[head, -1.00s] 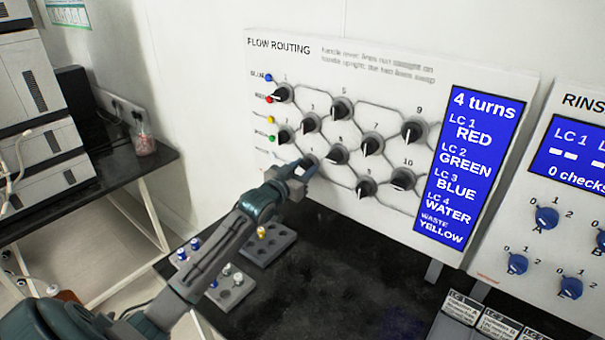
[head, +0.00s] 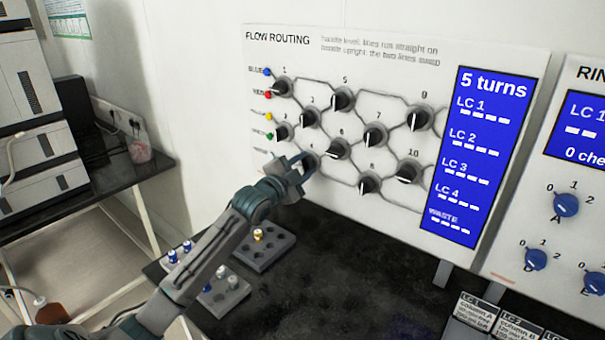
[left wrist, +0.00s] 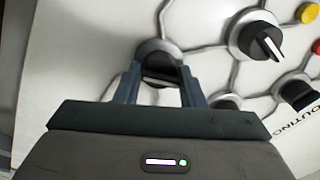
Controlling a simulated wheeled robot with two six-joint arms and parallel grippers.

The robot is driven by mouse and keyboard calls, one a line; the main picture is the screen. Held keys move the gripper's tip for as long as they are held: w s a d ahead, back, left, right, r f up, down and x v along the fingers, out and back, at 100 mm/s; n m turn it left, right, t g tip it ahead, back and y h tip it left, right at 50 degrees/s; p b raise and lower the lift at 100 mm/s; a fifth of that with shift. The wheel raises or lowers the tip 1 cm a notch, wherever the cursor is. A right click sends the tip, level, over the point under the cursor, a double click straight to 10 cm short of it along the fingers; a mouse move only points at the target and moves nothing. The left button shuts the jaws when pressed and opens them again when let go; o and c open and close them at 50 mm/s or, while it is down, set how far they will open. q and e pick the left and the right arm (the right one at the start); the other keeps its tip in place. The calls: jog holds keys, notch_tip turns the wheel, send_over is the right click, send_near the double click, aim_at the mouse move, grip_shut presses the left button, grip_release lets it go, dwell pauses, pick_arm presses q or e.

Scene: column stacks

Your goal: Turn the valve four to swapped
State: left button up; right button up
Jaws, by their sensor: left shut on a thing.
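The flow routing panel (head: 290,60) is white, with black numbered valve knobs joined by grey lines. Valve four (head: 314,158) is in its lower left part, mostly covered by my left gripper (head: 301,168) in the head view. In the left wrist view valve four's dark handle (left wrist: 160,78) lies across the picture between the two fingers of the left gripper (left wrist: 157,88), which are shut on it. The head view does not show clearly which way this handle points. The blue display (head: 465,155) reads "5 turns", with dashes under LC 1 to LC 4 and waste. My right gripper is out of view.
A second panel (head: 530,220) with blue knobs stands at the right. Grey racks (head: 283,250) with small vials sit on the black bench (head: 340,280) below my left arm. Labelled boxes (head: 490,318) stand at the front right. Neighbouring valve knobs sit close around valve four.

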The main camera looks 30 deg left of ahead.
pick_arm(q)
jog(key=m, duration=0.1)
jog(key=m+b, duration=0.1)
jog(key=shift+f+m+b, duration=0.3)
jog(key=shift+f+m, duration=0.1)
jog(key=shift+m+b, duration=0.3)
jog(key=shift+m, duration=0.3)
jog(key=shift+h, duration=0.3)
jog(key=o, duration=0.9)
jog(key=shift+r, duration=0.1)
jog(key=s+b, duration=0.1)
jog(key=s, duration=0.2)
jog(key=s+b, duration=0.2)
jog(key=s, duration=0.2)
jog(key=s+b, duration=0.1)
jog(key=s, duration=0.2)
jog(key=shift+s+a+f, duration=0.3)
jog(key=shift+s+a, duration=0.05)
